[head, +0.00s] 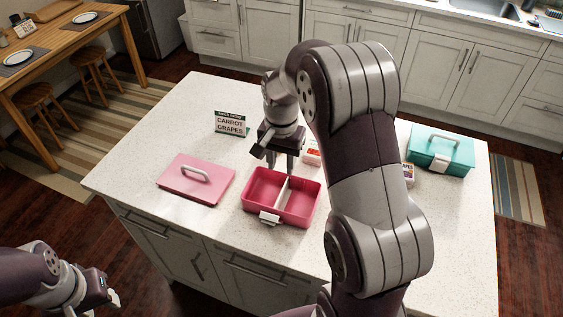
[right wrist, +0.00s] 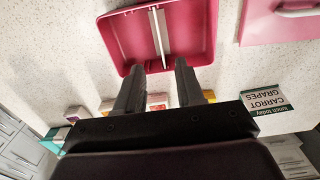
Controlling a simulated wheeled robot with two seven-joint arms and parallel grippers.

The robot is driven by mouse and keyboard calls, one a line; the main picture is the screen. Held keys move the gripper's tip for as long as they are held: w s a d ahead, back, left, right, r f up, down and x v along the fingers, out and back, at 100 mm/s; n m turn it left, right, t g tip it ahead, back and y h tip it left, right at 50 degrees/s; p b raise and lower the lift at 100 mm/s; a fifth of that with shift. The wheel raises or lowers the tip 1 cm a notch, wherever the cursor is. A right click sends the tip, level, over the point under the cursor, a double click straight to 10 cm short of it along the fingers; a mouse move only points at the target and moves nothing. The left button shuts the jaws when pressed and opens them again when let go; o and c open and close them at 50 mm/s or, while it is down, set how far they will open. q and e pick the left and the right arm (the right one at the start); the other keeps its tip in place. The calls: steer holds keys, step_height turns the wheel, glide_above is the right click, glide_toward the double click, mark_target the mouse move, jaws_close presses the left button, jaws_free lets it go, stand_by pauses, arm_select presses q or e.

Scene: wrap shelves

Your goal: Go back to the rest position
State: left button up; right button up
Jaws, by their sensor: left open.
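My right gripper (head: 282,165) is over the back edge of the open pink box (head: 262,212). In the right wrist view its two fingers (right wrist: 158,82) are apart with nothing held between them. The pink box also shows in that view (right wrist: 118,40); a pale divider splits it and both visible compartments look empty. My left gripper (head: 103,296) is open and empty at the lower left, off the counter's front side.
A pink lid (head: 203,190) with a pale handle lies left of the box. A sign reading "CARROT GRAPES" (head: 230,123) stands behind it. Small food packs (head: 312,152) are partly hidden by my right arm. A teal lunch box (head: 440,150) sits at the right. The counter's left end is clear.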

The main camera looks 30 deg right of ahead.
steer(key=shift+r, duration=0.1)
stand_by(0.5)
steer(key=s+a+n, duration=0.4)
steer(key=s+n, duration=0.1)
steer(key=s, duration=0.1)
steer(key=s+a+f+n+t, duration=0.1)
steer(key=s+a+n, duration=0.3)
steer(key=s, duration=0.3)
steer(key=shift+s+f+n, duration=0.25)
steer(key=shift+n, duration=0.15)
steer(key=shift+s+a, duration=0.1)
